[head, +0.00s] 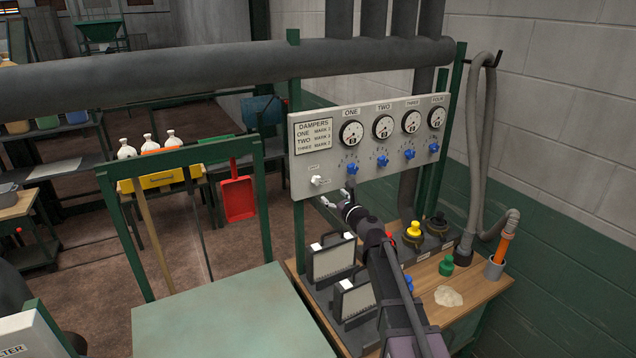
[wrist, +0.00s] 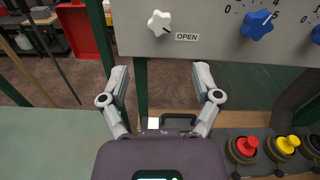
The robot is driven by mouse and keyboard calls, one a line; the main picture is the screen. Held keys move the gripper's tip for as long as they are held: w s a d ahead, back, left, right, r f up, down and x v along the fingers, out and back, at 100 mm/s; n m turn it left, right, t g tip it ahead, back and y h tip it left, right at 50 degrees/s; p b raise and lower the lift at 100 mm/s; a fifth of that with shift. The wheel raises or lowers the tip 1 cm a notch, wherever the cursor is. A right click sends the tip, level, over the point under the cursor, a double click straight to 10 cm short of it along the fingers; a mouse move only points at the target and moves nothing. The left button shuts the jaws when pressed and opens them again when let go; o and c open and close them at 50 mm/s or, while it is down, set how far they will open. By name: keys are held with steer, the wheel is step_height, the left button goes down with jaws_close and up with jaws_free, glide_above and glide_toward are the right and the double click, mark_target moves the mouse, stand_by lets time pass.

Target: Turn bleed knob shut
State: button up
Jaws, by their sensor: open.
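The bleed knob (head: 317,181) is a small white star-shaped knob at the lower left of the grey damper panel (head: 300,193). In the wrist view the white knob (wrist: 159,22) is at the top centre, with an OPEN label (wrist: 187,37) at its lower right. A small dark mark on the knob points towards that label. My gripper (head: 338,196) is just below and right of the knob in the head view, apart from it. In the wrist view my gripper (wrist: 160,76) has its two fingers spread wide, with nothing between them, below the knob.
Several blue knobs (head: 382,160) sit under round gauges (head: 383,127) on the panel. A green post (head: 297,240) stands behind the panel's left end. Red (wrist: 246,146) and yellow (wrist: 287,144) knobs stand on the bench at right. Another bench top (head: 220,315) is clear.

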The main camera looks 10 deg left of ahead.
mark_target(318, 182)
steer(key=x, duration=1.1)
jaws_close()
